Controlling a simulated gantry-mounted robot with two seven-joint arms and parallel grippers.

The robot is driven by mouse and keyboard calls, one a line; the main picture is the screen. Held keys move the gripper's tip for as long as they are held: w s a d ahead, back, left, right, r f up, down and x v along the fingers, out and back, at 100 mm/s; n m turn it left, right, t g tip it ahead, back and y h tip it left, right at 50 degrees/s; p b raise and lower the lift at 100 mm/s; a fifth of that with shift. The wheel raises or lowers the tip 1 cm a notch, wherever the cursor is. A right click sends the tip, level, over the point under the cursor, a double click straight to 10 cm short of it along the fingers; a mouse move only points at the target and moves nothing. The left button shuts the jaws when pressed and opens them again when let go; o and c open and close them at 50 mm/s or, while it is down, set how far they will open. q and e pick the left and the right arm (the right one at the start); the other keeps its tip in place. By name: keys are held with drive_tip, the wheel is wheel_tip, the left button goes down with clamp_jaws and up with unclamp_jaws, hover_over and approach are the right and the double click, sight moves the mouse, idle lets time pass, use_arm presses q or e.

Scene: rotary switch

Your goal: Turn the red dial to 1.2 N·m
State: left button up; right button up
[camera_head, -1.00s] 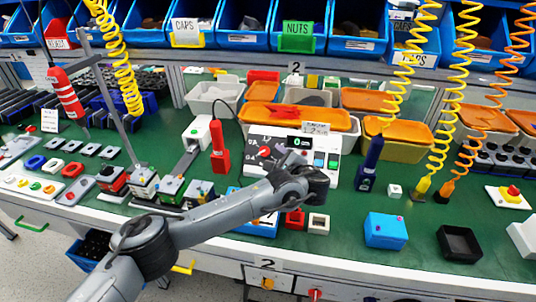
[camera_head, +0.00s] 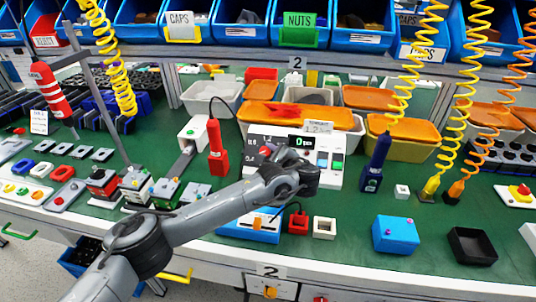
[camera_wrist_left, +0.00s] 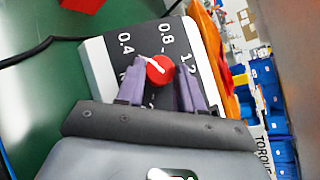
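The red dial (camera_wrist_left: 160,70) sits on a grey-and-white panel with printed marks 0.4, 0.8 and 1.2. Its white pointer line slants up-left, towards the 0.4 side. The dial also shows as a small red spot in the head view (camera_head: 266,150). My left gripper (camera_wrist_left: 160,78) is at the dial, its two purple fingers apart, one on either side of it. I cannot tell whether they touch it. In the head view my left wrist covers the panel's lower part and hides the fingertips. The panel's display (camera_head: 301,142) is lit. My right gripper is not in view.
A blue box (camera_head: 396,234) and black tray (camera_head: 471,246) are at the front right. Orange-lidded bins (camera_head: 300,117) stand behind.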

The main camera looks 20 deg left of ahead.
use_arm(q)
drive_tip(key=shift+c, duration=1)
